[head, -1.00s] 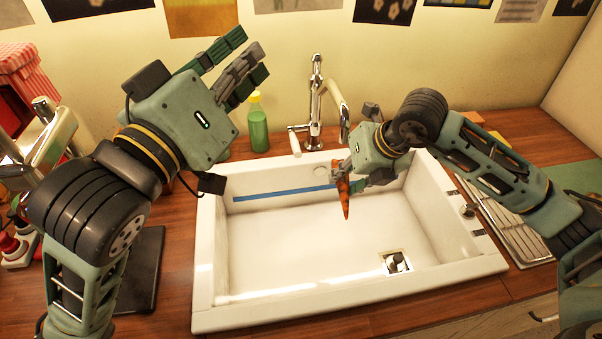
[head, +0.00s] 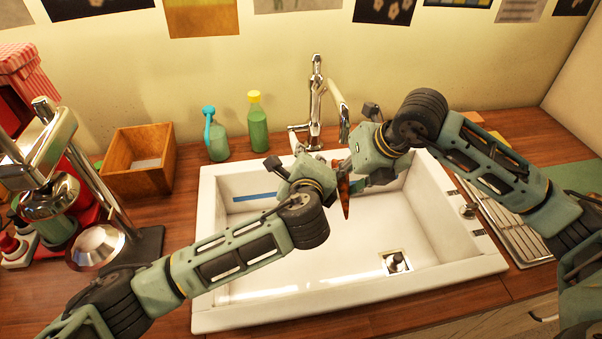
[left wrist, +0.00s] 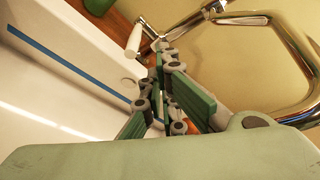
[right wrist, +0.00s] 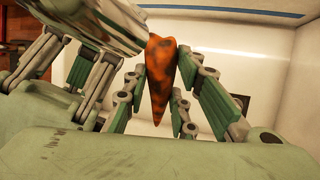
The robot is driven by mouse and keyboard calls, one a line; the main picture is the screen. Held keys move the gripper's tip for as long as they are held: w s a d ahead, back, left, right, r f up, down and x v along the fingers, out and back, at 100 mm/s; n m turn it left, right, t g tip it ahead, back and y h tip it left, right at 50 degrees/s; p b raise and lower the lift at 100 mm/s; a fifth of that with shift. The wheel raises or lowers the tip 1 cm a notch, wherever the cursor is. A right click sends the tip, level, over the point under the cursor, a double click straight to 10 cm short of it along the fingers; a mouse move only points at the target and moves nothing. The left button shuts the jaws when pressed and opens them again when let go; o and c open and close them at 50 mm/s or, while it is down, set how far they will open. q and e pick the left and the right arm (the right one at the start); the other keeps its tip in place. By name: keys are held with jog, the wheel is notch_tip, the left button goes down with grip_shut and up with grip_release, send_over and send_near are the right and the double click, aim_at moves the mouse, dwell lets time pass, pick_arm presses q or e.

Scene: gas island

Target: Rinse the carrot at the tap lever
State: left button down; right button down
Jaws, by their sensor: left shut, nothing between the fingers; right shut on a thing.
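An orange carrot with dark patches (head: 345,196) hangs point down over the white sink (head: 207,240). My right gripper (head: 350,176) is shut on it; the right wrist view shows the carrot (right wrist: 161,72) between both fingers. The chrome tap (head: 316,105) stands behind the sink, its spout (head: 343,128) curving forward above the carrot. The white tap lever (head: 295,142) is on the tap's left side and shows in the left wrist view (left wrist: 133,40). My left gripper (left wrist: 163,58) is shut and empty, close below the lever; contact cannot be told. No water shows.
A green bottle with yellow cap (head: 257,122) and a blue-topped bottle (head: 215,136) stand left of the tap. A wooden box (head: 138,165) and a chrome press (head: 50,165) are further left. The sink basin is mostly clear, with a drain (head: 397,262).

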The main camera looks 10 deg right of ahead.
pick_arm(q)
notch_tip(320, 180, down, 12)
jog(key=s+m+y, duration=0.2)
jog(key=m+y, duration=0.1)
jog(key=m, duration=0.5)
jog(key=w, duration=0.8)
jog(key=shift+w+g, duration=0.3)
jog(key=shift+w, duration=0.05)
notch_tip(320, 180, up, 3)
jog(key=shift+s+a+r, duration=0.1)
